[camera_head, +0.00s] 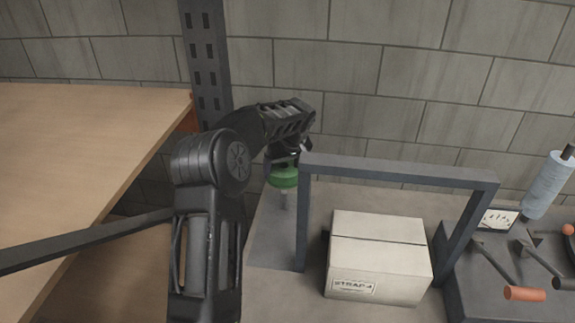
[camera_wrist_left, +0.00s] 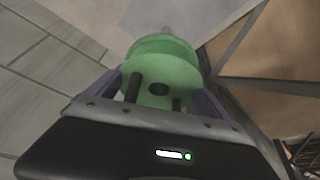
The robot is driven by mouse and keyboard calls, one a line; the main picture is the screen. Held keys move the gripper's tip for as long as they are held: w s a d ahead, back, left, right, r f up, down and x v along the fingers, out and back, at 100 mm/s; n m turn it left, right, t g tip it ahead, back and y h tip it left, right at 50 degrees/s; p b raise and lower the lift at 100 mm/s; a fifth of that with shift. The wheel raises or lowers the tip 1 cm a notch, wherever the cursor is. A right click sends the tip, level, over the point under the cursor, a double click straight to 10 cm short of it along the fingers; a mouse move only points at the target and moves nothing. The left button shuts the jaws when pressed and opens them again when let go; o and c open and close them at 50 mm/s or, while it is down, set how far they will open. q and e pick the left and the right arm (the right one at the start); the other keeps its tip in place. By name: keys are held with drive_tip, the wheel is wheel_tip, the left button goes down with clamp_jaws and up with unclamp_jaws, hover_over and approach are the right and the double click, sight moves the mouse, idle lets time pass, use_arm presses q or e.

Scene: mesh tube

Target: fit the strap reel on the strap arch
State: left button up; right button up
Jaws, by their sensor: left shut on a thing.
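The green strap reel (camera_head: 284,178) hangs below my left gripper (camera_head: 287,158), just left of the strap arch. The left wrist view shows the green reel (camera_wrist_left: 162,72) between the fingers of my left gripper (camera_wrist_left: 160,90), which is shut on it. A dark hole shows in the reel's near face. The dark grey strap arch (camera_head: 400,170) stands over a closed cardboard box (camera_head: 378,255) with a label on its front. The reel looks apart from the arch's left post. A small grey post-like piece shows under the reel. My right gripper is not in view.
A wooden shelf (camera_head: 80,140) with a dark upright (camera_head: 207,60) is at the left. At the right, a dark machine (camera_head: 500,290) carries orange-handled levers (camera_head: 524,293), a dial (camera_head: 499,218) and a blue-white roll (camera_head: 548,185). A block wall stands behind.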

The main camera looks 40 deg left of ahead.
use_arm(q)
drive_tip(key=b, duration=0.3)
hover_over(285, 194)
drive_tip(key=shift+w+a+f, duration=0.1)
drive_tip(key=shift+f, duration=1.3)
drive_tip(key=shift+w+a+f, duration=0.1)
drive_tip(key=shift+f, duration=1.3)
drive_tip(key=shift+f+b, duration=0.35)
drive_tip(key=shift+s+d+b, duration=0.1)
drive_tip(key=shift+d+b, duration=0.05)
drive_tip(key=shift+b, duration=0.5)
drive_tip(key=shift+f+b, duration=2.2)
drive_tip(key=shift+f, duration=0.25)
idle(1.4)
